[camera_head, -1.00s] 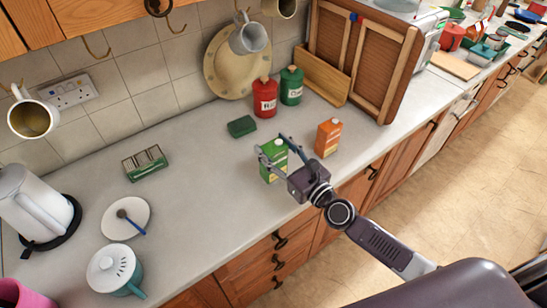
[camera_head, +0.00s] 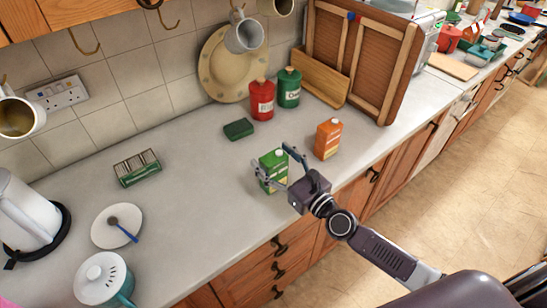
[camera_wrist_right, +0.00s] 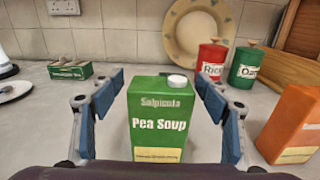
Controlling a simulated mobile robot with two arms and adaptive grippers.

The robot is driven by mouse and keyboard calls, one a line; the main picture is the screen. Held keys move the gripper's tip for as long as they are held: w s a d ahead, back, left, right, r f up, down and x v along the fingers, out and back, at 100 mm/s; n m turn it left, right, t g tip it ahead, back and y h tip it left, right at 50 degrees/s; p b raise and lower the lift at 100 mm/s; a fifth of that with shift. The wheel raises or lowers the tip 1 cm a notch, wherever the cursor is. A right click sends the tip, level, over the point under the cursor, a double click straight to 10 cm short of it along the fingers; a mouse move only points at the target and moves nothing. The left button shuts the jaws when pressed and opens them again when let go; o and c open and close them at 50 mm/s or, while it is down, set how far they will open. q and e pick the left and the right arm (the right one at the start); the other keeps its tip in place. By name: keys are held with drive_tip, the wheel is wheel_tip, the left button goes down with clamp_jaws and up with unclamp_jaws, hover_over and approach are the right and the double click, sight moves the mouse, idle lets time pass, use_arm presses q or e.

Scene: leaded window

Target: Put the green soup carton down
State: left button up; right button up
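The green pea soup carton (camera_head: 272,172) stands upright on the grey counter (camera_head: 205,200), near its front edge. In the right wrist view the carton (camera_wrist_right: 160,118) faces me with its label and white cap showing. My right gripper (camera_head: 271,158) is around the carton, one finger on each side. Its blue-padded fingers (camera_wrist_right: 160,90) are spread, with a clear gap between each finger and the carton. The carton's base is hidden in the wrist view. My left gripper is in neither view.
An orange carton (camera_head: 328,139) stands close to the right of the green one. A red tin (camera_head: 262,100), a green tin (camera_head: 289,88) and a dark green sponge (camera_head: 239,129) are behind. A small green box (camera_head: 137,168), a plate (camera_head: 105,228) and a teal pot (camera_head: 104,281) are left.

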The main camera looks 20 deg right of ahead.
drive_tip(key=shift+s+r, duration=0.15)
drive_tip(key=shift+r, duration=0.05)
drive_tip(key=b+v, duration=0.4)
drive_tip(key=v, duration=0.7)
drive_tip(key=shift+s+d, duration=0.15)
drive_tip(key=shift+s, duration=0.25)
